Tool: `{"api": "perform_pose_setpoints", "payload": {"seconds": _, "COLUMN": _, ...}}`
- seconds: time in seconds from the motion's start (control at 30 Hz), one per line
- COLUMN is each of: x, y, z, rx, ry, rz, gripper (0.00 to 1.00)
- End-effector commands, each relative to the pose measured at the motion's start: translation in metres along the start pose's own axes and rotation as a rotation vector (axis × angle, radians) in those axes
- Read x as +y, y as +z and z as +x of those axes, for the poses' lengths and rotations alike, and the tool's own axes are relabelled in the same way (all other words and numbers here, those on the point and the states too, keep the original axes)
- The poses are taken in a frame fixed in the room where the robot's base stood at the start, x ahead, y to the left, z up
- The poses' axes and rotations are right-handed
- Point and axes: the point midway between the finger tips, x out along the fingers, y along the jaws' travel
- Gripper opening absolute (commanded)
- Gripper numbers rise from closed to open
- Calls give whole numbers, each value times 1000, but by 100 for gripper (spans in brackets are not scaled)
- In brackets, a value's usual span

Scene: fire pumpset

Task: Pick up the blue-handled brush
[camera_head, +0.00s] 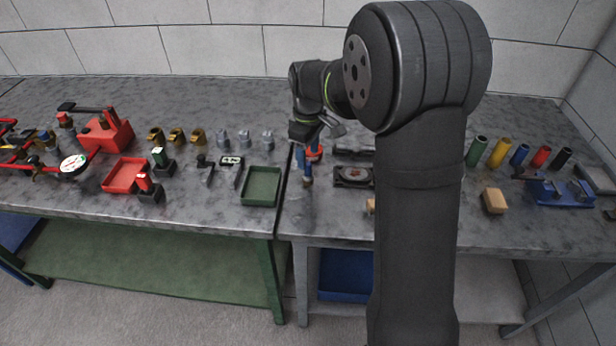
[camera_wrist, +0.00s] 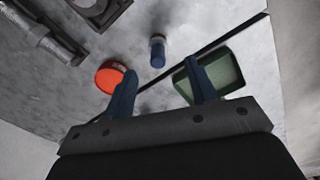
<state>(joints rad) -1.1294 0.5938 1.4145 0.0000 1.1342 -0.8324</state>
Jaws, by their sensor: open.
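The blue-handled brush (camera_wrist: 158,58) is a short blue piece with a pale and brown end in the wrist view. It lies ahead of the gap between my fingers, with its blue part nearer to them. It seems to be the small blue and brown thing (camera_head: 307,178) in the head view, near the seam between the tables. My gripper (camera_wrist: 160,66) has two blue fingers, spread apart with nothing between them. In the head view my gripper (camera_head: 303,152) hangs over the table just behind the brush; my arm partly hides the bench.
A round red object (camera_wrist: 110,76) lies close by my left finger in the wrist view. A dark case (camera_head: 352,184) lies right of the brush in the head view.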

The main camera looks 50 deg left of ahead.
Motion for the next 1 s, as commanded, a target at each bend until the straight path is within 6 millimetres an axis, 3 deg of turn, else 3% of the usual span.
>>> {"api": "perform_pose_setpoints", "payload": {"seconds": 0.1, "x": 0, "y": 0, "z": 17, "rx": -1, "ry": -1, "rz": 0, "gripper": 52}}
{"api": "perform_pose_setpoints", "payload": {"seconds": 0.37, "x": 1, "y": -1, "z": 37, "rx": -1, "ry": -1, "rz": -1, "gripper": 52}}
{"api": "perform_pose_setpoints", "payload": {"seconds": 0.6, "x": 4, "y": -2, "z": 71, "rx": 0, "ry": 0, "rz": -1, "gripper": 52}}
{"api": "perform_pose_setpoints", "payload": {"seconds": 0.9, "x": 4, "y": -2, "z": 76, "rx": 2, "ry": 1, "rz": -2, "gripper": 52}}
{"api": "perform_pose_setpoints", "payload": {"seconds": 1.0, "x": 4, "y": -2, "z": 76, "rx": 2, "ry": 1, "rz": -2, "gripper": 35}}
